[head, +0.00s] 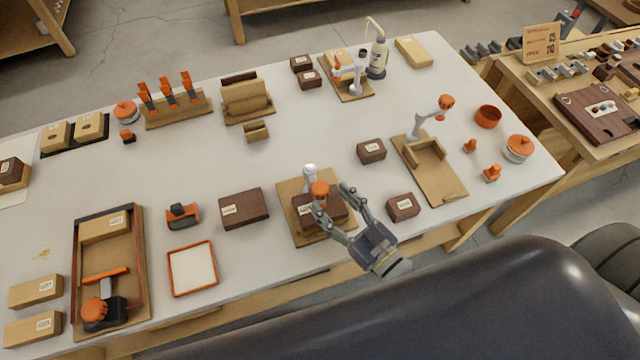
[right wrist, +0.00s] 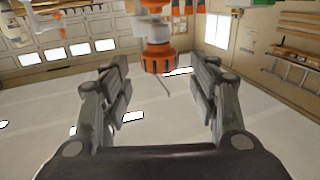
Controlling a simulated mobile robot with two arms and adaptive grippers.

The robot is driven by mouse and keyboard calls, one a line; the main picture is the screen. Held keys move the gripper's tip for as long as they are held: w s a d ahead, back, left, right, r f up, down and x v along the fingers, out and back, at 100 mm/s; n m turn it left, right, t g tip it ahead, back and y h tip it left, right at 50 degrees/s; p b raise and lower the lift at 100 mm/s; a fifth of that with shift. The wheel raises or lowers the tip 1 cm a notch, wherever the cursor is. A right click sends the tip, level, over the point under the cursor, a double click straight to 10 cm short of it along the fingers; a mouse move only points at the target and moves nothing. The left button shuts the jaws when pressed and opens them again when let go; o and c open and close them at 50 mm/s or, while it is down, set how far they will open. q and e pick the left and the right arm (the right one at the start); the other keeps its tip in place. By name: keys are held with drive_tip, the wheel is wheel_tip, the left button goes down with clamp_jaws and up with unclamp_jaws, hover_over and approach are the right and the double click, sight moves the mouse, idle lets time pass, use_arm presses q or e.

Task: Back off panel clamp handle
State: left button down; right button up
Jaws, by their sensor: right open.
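A clamp with a white post and an orange handle (head: 319,188) stands on a wooden base board (head: 290,231) near the front edge of the bench. A dark brown block (head: 304,211) lies on that board under the clamp. My right gripper (head: 333,198) is open, with its fingers reaching in from the front right toward the orange handle. In the right wrist view the orange handle (right wrist: 157,62) shows between the two fingertips, with a gap on each side. The fingers hold nothing. My left gripper is out of view.
A dark labelled block (head: 243,209) lies left of the board, and smaller dark blocks (head: 371,150) (head: 402,207) lie to its right. A similar orange-knobbed clamp (head: 445,102) stands on a wooden board farther right. The bench surface behind the board is mostly clear.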

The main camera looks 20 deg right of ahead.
sight(326, 195)
drive_tip(key=shift+p+x, duration=0.5)
drive_tip(key=shift+x, duration=2.15)
drive_tip(key=c, duration=1.1)
